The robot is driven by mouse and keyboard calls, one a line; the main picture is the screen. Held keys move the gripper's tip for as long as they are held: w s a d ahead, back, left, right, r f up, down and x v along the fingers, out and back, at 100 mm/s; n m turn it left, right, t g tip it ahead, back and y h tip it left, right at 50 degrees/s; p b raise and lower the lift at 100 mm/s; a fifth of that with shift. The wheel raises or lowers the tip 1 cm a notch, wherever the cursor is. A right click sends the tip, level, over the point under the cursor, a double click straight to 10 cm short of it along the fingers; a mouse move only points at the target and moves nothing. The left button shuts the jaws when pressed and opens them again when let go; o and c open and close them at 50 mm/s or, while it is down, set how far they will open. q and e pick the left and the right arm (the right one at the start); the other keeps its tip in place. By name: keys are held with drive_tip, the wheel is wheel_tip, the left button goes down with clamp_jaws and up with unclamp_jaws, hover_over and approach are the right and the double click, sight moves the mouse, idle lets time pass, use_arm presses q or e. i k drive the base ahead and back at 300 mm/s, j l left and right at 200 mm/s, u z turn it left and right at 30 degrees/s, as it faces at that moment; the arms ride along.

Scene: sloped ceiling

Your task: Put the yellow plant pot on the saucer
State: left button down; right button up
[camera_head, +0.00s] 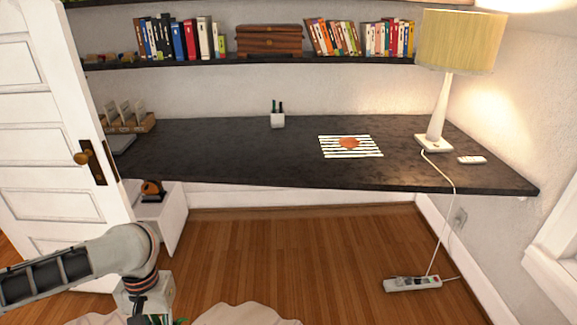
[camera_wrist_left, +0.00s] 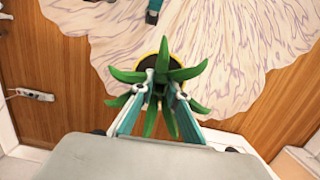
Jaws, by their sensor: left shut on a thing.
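A green spiky-leaved plant in the yellow plant pot (camera_wrist_left: 145,63) shows in the left wrist view. Only part of the pot's yellow rim and dark inside shows past the leaves. My left gripper (camera_wrist_left: 161,90) is shut on it, its fingers reaching in among the leaves. In the head view my left gripper (camera_head: 150,319) is low at the bottom edge, below the desk's level, with a few leaf tips beside it. A round terracotta saucer (camera_head: 348,142) lies on a striped mat (camera_head: 351,154) on the dark desk.
The desk (camera_head: 220,150) holds a white pen cup (camera_head: 278,120), a lamp (camera_head: 436,120) and a small white remote (camera_head: 472,160). Bare desk surrounds the mat. A white door (camera_head: 60,130) stands at left. A power strip (camera_head: 412,284) and pale rug (camera_head: 240,314) lie on the floor.

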sight(349, 144)
drive_tip(key=i+j+z, duration=0.1)
drive_tip(key=i+z, duration=0.15)
drive_tip(key=i, duration=0.9)
drive_tip(key=i+z, duration=0.35)
drive_tip(key=i+j+z, duration=0.15)
drive_tip(key=i+z, duration=0.15)
drive_tip(key=i, duration=0.05)
